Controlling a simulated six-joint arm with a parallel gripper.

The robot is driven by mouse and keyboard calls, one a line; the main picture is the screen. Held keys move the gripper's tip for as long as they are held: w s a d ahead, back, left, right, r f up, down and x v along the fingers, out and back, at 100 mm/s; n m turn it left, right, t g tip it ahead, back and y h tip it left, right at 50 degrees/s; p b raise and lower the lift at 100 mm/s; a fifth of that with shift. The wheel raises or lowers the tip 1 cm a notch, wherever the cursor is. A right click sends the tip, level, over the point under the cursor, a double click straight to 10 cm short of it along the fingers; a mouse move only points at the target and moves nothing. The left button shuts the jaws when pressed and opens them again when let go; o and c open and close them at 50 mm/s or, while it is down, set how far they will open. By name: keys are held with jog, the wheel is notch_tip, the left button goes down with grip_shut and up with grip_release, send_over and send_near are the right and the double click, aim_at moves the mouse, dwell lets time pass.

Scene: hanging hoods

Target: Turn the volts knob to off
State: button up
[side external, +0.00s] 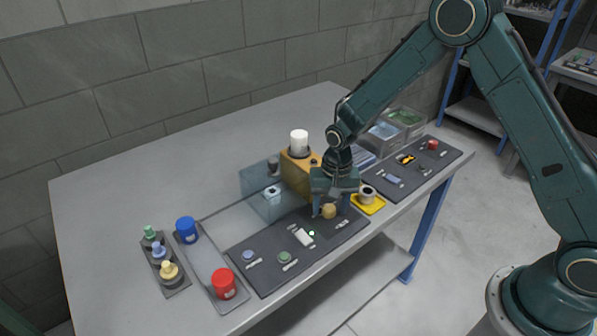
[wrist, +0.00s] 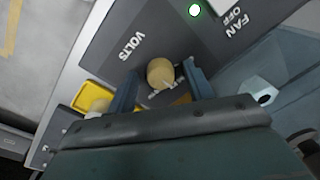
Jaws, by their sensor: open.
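The volts knob is a round tan knob (side external: 329,211) on the dark grey panel (side external: 270,272), and it shows in the wrist view (wrist: 160,73) near the printed word VOLTS. A small pale pointer mark shows on the knob's near side, close to white dial print that is too small to read. My gripper (side external: 331,207) is above the panel with its fingers pointing down. In the wrist view its two fingers (wrist: 160,88) stand apart on either side of the knob, with a gap to it. My gripper's body hides part of the dial.
A white fan switch (side external: 303,237) with a lit dot and green and blue knobs (side external: 285,257) share the panel. A yellow plate with a spool-like part (side external: 368,197) is close on the right. An orange box (side external: 298,175) and a clear hood (side external: 260,190) stand behind.

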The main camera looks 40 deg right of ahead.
jog(key=c, duration=1)
jog(key=shift+n, duration=0.5)
jog(key=n, duration=1.1)
jog(key=shift+w+d+g, duration=0.1)
jog(key=shift+g, duration=0.2)
jog(key=o, duration=1)
